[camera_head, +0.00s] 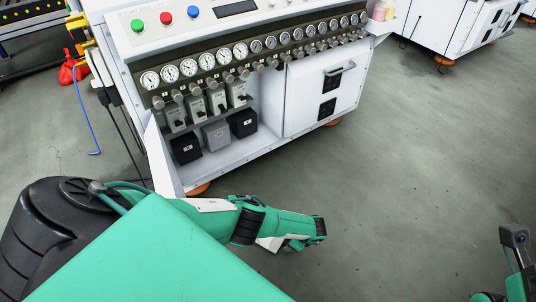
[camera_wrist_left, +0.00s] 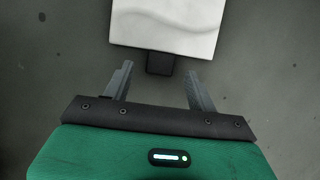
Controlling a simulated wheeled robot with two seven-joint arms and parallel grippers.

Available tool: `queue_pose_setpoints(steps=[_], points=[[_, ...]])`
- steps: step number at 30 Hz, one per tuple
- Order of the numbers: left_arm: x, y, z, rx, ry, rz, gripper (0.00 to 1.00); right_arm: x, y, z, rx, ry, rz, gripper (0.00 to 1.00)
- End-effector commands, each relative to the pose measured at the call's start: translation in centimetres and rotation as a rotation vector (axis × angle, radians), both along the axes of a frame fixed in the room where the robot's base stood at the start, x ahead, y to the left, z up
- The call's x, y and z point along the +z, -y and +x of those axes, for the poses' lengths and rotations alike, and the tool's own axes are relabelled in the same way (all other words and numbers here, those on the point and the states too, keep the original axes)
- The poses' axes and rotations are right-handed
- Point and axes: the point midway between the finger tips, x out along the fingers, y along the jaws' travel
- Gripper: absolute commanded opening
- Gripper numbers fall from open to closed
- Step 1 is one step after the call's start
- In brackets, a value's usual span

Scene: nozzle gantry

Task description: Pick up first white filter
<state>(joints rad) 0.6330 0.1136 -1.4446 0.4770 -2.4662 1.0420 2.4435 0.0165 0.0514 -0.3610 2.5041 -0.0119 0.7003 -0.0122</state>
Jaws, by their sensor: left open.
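In the left wrist view a flat white panel (camera_wrist_left: 168,22) with faint grey mottling fills the top middle. I take it for the white filter, but only part of it shows. A small black block (camera_wrist_left: 160,64) sticks out from its near edge. My left gripper (camera_wrist_left: 159,69) is open, with one finger on each side of the block and gaps between; nothing is held. In the head view my left arm hides its own fingers. I cannot surely pick out the panel there.
A white gantry cabinet (camera_head: 310,95) with a row of gauges (camera_head: 208,62) stands ahead. Its open bay holds grey units and a black box (camera_head: 186,148). The grey floor (camera_head: 420,150) on the right is clear.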

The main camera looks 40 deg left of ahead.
Motion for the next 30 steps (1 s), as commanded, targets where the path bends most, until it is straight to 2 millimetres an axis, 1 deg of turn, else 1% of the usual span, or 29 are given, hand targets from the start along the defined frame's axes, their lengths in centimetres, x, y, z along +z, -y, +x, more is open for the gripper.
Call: queue_pose_setpoints(steps=[1,4,14,15,17,21,22,23,30], points=[[-0.78,-0.18,-0.03,0.0,0.0,0.0,0.58,-0.2,-0.19,-0.05,0.006,0.009,0.001,0.36],[-1.19,-0.4,-0.05,0.0,0.001,0.0,0.58,0.05,-0.45,-0.06,0.015,0.017,0.0,0.36],[-1.23,-0.54,-0.05,0.0,0.001,0.0,0.58,0.35,-0.59,-0.05,0.019,0.021,-0.001,0.36],[-1.23,-0.54,-0.05,0.0,0.001,0.0,0.5,0.35,-0.59,-0.05,0.019,0.021,-0.001,0.36],[-1.23,-0.54,-0.05,0.0,0.001,0.0,0.39,0.35,-0.58,-0.06,0.019,0.021,-0.001,0.36],[-1.23,-0.54,-0.05,0.0,0.001,0.0,0.11,0.35,-0.57,-0.07,0.019,0.021,-0.001,0.36],[-1.23,-0.54,-0.05,0.0,0.001,0.0,0.1,0.36,-0.56,-0.07,0.019,0.021,-0.001,0.36],[-1.21,-0.54,-0.04,0.0,0.001,0.0,0.06,0.36,-0.56,-0.07,0.019,0.021,-0.001,0.36],[-1.14,-0.54,-0.04,0.0,0.001,0.0,0.06,0.41,-0.55,-0.08,0.019,0.022,-0.001,0.36]])
